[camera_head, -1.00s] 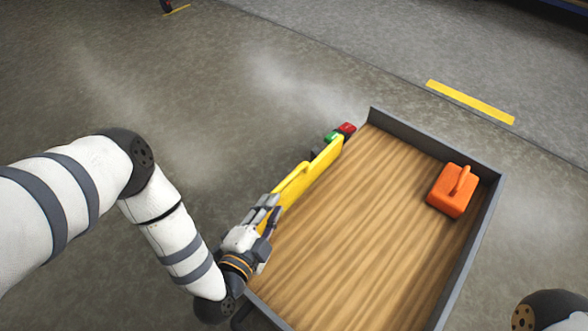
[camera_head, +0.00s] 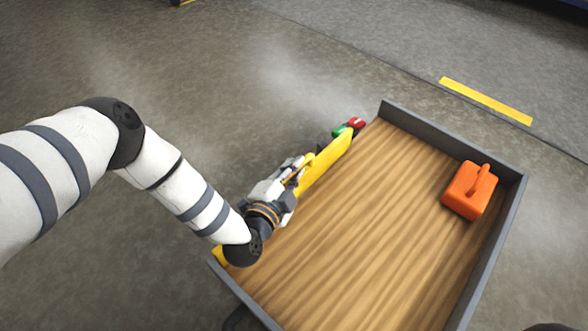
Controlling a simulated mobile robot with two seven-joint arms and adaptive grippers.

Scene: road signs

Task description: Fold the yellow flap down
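The yellow flap (camera_head: 328,160) is a long narrow panel along the left edge of a wood-floored tray (camera_head: 355,215). It appears upright, on edge, and its near part is hidden behind my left arm. A yellow end (camera_head: 219,256) shows at the tray's left corner. My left gripper (camera_head: 300,172) is at the flap's middle, by its raised handle-like part. The fingers overlap the flap there, and I cannot tell whether they are closed on it. My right gripper is out of view.
An orange block with a handle (camera_head: 470,190) sits in the tray's right side. Grey walls (camera_head: 450,135) edge the tray. A green button (camera_head: 340,131) and a red button (camera_head: 356,123) are beyond the flap's far end. A yellow floor stripe (camera_head: 485,100) lies behind.

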